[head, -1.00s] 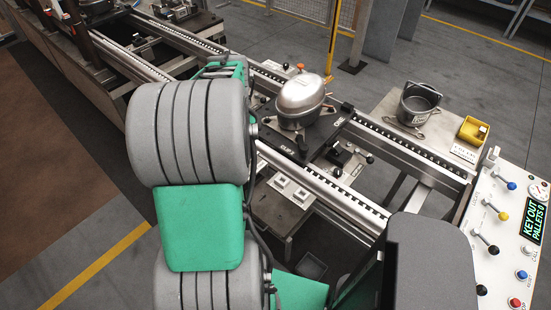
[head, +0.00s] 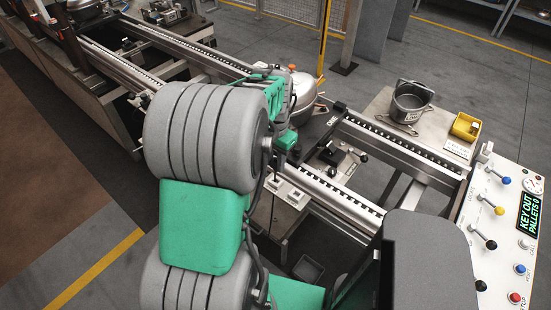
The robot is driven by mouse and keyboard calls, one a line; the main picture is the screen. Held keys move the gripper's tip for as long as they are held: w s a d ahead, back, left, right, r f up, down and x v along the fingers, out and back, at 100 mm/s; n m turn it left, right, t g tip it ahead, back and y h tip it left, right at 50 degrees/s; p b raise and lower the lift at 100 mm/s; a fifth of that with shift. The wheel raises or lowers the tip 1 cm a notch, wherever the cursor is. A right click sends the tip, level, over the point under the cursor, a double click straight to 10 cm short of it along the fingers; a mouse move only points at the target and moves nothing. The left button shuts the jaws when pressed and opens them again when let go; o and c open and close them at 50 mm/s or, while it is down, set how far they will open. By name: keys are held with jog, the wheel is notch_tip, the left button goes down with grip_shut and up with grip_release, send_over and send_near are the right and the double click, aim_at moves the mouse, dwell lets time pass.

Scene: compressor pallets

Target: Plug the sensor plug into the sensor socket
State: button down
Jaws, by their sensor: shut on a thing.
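The silver compressor dome (head: 311,95) sits on its pallet on the rail line and shows only in part, behind my arm. My wrist stands over its left and front side. My gripper's fingers and whatever is between them are hidden behind my own wrist and forearm. I cannot make out the sensor plug or the sensor socket in this view.
Steel rails (head: 335,197) run from upper left to lower right. A side table carries a grey pot (head: 410,103) and a yellow bin (head: 466,126). A control panel (head: 509,235) with levers and a lit display stands at right. Two white-framed squares (head: 287,193) lie below the compressor.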

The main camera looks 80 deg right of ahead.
jog(key=shift+f+b, duration=1.05)
jog(key=shift+f, duration=1.05)
jog(key=shift+f+b, duration=0.6)
jog(key=shift+f, duration=0.65)
jog(key=c, duration=1)
grip_release()
jog(key=shift+c, duration=0.2)
jog(key=shift+r, duration=0.1)
notch_tip(320, 180, up, 8)
jog(key=shift+f, duration=0.15)
